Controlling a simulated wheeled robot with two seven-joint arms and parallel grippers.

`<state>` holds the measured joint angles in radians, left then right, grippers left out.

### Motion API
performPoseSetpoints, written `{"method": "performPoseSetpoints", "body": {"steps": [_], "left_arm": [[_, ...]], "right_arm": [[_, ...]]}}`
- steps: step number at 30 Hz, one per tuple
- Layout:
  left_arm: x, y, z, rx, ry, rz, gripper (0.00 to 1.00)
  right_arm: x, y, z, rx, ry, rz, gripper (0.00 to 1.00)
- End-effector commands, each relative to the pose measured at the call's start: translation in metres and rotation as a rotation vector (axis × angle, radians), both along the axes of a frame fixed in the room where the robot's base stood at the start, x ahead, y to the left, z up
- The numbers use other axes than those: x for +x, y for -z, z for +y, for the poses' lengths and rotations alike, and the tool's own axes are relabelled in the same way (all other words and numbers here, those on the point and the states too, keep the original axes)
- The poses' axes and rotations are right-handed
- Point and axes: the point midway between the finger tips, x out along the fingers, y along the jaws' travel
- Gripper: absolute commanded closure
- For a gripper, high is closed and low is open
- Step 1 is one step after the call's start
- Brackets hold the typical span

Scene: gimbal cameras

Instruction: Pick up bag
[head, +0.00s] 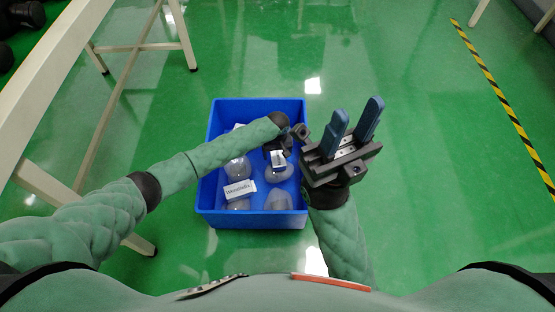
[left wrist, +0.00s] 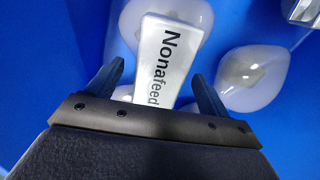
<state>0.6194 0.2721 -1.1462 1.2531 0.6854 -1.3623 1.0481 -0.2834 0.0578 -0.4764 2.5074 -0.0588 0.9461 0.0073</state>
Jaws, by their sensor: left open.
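Several clear, rounded bags with white labels lie in a blue crate (head: 256,221). My left gripper (head: 279,148) is over the crate's right half, pointing down, its fingertips hidden in the head view. In the left wrist view, its two blue fingers (left wrist: 158,85) are open on either side of a white label reading "Nonafeed" (left wrist: 165,55) on a bag (left wrist: 192,14). Whether the fingers touch it, I cannot tell. My right gripper (head: 354,108) is open and empty, fingers pointing up, just right of the crate.
Another labelled bag (head: 238,203) lies at the crate's front left, and a bag (head: 279,201) at its front right. Another bag (left wrist: 250,78) lies right of the left fingers. A pale table frame (head: 120,48) stands at left. Green floor (head: 430,170) to the right is clear.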

Motion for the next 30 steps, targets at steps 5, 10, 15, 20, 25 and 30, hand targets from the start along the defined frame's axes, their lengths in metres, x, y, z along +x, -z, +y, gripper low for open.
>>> {"method": "performPoseSetpoints", "body": {"steps": [5,10,15,20,25,30], "left_arm": [[0.0,0.011,0.0,0.0,0.0,-0.001,0.2],[0.0,0.01,0.0,0.0,0.0,0.0,0.24],[0.0,0.01,0.0,0.0,0.0,0.0,0.57],[0.0,0.01,0.0,0.0,0.0,0.0,0.69],[0.0,0.008,0.0,0.0,0.0,0.0,0.69],[0.0,-0.01,-0.001,-0.002,0.001,-0.001,0.69]], "right_arm": [[0.001,0.001,0.001,0.005,-0.013,-0.002,0.64],[0.0,0.0,0.002,0.005,-0.014,-0.002,0.64],[0.0,0.001,0.002,0.006,-0.013,-0.001,0.64],[0.0,0.001,0.001,0.006,-0.013,-0.001,0.64],[0.0,0.0,0.001,0.005,-0.011,-0.001,0.64],[0.0,-0.007,0.0,-0.001,0.0,-0.006,0.64]]}}
